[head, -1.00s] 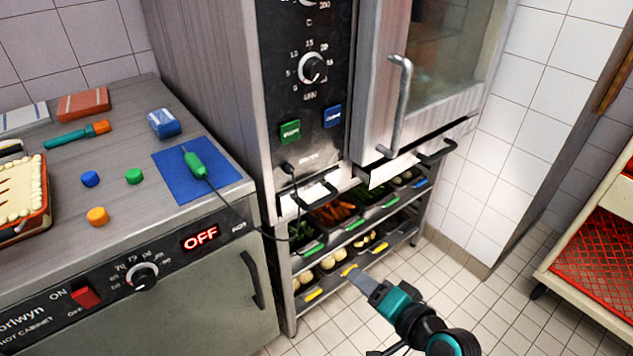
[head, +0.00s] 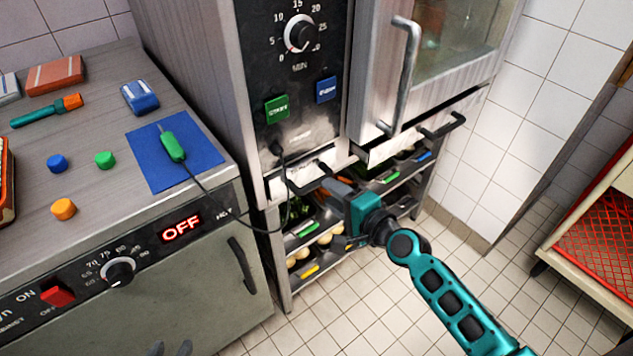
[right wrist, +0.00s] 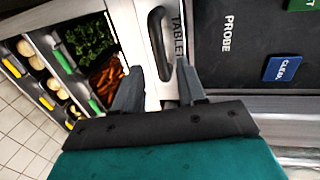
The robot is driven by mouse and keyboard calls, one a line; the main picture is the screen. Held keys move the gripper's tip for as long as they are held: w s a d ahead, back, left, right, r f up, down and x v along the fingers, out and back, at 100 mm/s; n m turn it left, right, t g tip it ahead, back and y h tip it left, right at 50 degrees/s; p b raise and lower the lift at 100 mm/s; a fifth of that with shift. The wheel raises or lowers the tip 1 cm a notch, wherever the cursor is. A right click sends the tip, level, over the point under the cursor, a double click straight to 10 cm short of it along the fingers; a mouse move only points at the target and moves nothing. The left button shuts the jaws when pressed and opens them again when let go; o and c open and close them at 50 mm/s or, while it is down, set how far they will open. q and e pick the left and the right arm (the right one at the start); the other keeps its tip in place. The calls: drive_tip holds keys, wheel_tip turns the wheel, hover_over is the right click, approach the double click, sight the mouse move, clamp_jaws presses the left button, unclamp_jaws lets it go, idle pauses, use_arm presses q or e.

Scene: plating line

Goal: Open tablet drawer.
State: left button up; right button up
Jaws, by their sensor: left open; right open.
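The tablet drawer (head: 303,174) is a pale, narrow front below the oven's control panel. It looks shut. In the right wrist view its front (right wrist: 130,22) bears the word TABLET beside a black bar handle (right wrist: 158,40). My right gripper (head: 338,188) is open just in front of the drawer. In the right wrist view its two fingertips (right wrist: 160,72) stand on either side of the handle's near end, not closed on it. Whether they touch it cannot be told. My left gripper (head: 169,349) shows only as open grey fingertips at the bottom edge, by the hot cabinet.
Vegetable bins (head: 300,252) sit on a rack below the drawer. A second drawer front with a black handle (head: 443,126) is to the right. A probe cable (head: 268,231) hangs close left of my right gripper. A red-shelved cart (head: 590,262) stands far right.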

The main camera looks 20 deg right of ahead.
sight(317, 180)
drive_tip(key=x, duration=0.6)
drive_tip(key=shift+w+b, duration=0.2)
drive_tip(key=shift+b, duration=0.2)
drive_tip(key=shift+c, duration=0.5)
clamp_jaws()
